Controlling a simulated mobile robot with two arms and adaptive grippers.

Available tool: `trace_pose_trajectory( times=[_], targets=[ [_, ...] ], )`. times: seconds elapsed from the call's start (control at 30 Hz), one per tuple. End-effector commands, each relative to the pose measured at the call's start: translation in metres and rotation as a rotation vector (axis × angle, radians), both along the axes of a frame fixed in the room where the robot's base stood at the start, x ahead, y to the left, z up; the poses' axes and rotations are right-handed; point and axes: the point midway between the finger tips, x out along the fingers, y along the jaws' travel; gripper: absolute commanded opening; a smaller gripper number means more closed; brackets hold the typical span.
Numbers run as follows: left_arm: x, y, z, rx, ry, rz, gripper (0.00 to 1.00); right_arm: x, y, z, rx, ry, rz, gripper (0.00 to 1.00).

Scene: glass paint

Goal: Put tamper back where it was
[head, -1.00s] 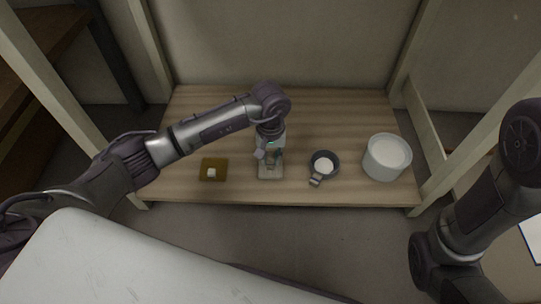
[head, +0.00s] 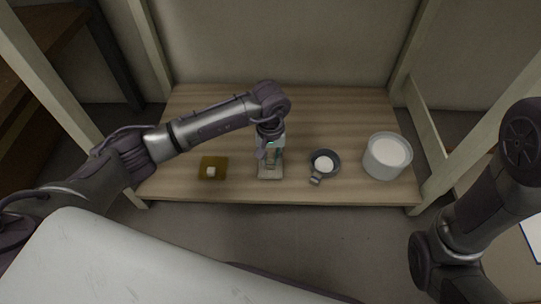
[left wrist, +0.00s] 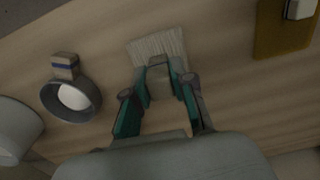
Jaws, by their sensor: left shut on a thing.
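My left gripper (head: 271,150) points down over the wooden board and shows from behind in the left wrist view (left wrist: 159,76). Its teal fingers are shut on the grey upright part of the tamper (left wrist: 157,46), which has a pale, ribbed, flat end. In the head view the tamper's pale base (head: 270,174) shows just below the fingers, at or close to the board. I cannot tell whether it touches. The upper part of the tamper is mostly hidden by the fingers. My right gripper is out of view; only right arm links show at the right.
A brown square plate (head: 219,163) with a small white block (head: 211,172) lies left of the tamper. A dark handled bowl (head: 336,164) with white contents and a larger white tub (head: 384,170) stand to the right. Posts rise at the board's corners. The back of the board is clear.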

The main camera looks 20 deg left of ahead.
Motion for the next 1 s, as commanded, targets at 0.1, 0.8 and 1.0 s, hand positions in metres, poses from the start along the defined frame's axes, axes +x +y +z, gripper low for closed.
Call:
trace_pose_trajectory(
  times=[0.1, 0.8, 1.0],
  targets=[
    [0.0002, 0.0001, -0.0002, 0.000, -0.001, 0.000, 0.00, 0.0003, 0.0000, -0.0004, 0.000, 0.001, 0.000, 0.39],
    [0.0002, 0.0001, -0.0053, 0.000, 0.000, 0.000, 0.44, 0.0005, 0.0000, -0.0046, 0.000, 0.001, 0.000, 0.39],
    [0.0001, 0.0000, -0.0055, 0.000, 0.000, 0.000, 0.54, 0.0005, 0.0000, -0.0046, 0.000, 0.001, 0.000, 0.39]
  ],
)
